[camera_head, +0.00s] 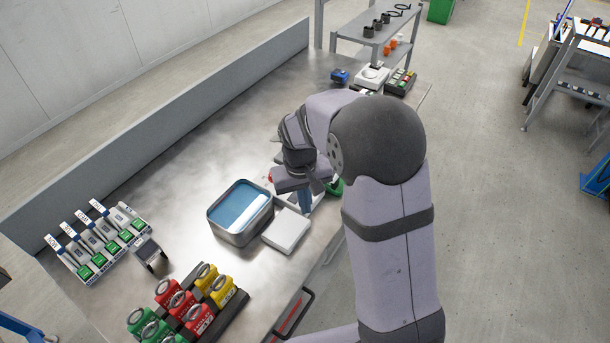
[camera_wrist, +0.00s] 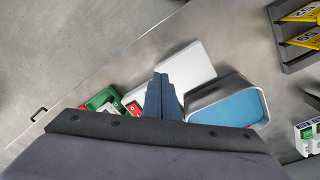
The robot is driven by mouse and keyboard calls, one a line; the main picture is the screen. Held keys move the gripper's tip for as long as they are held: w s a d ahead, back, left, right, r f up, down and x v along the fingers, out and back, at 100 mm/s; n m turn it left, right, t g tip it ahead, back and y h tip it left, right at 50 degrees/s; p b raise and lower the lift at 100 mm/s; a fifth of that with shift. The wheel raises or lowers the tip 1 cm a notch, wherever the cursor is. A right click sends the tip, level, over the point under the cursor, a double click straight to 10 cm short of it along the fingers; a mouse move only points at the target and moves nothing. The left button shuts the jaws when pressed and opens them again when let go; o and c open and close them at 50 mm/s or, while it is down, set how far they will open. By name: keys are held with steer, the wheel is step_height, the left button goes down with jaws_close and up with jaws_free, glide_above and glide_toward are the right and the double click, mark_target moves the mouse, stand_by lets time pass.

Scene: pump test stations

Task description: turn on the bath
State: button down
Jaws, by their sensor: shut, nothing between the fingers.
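The bath (camera_head: 240,238) is a grey metal tub with blue liquid in it, left of my gripper. It also shows in the wrist view (camera_wrist: 208,100), right of the fingers. A white control box with a green part (camera_wrist: 100,99) and a red part (camera_wrist: 133,108) lies left of the fingers in the wrist view. In the head view its green part (camera_head: 336,187) shows beside the fingers and my arm hides much of the box. My gripper (camera_head: 306,208) is shut and empty, pointing down over or beside this box. The wrist view shows its fingers (camera_wrist: 160,82) together; contact cannot be told.
A flat white slab (camera_head: 286,231) lies beside the bath. Small devices (camera_head: 372,76) stand at the far end. Bare bench lies left of the bath.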

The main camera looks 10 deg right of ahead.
steer(key=w+d+r+m+t+h, duration=0.1)
steer(key=w+r+m+t, duration=0.1)
steer(key=w+r+m, duration=0.7)
steer(key=shift+w+d+r+m, duration=0.15)
steer(key=shift+w+d+m, duration=0.15)
steer(key=shift+w, duration=0.35)
steer(key=p+x, duration=0.2)
steer(key=x, duration=0.4)
steer(key=p+x, duration=0.2)
steer(key=x, duration=0.4)
steer(key=shift+a, duration=0.25)
steer(key=shift+a+f+p, duration=0.1)
steer(key=shift+f+p, duration=0.25)
steer(key=shift+f, duration=0.7)
steer(key=shift+f, duration=0.1)
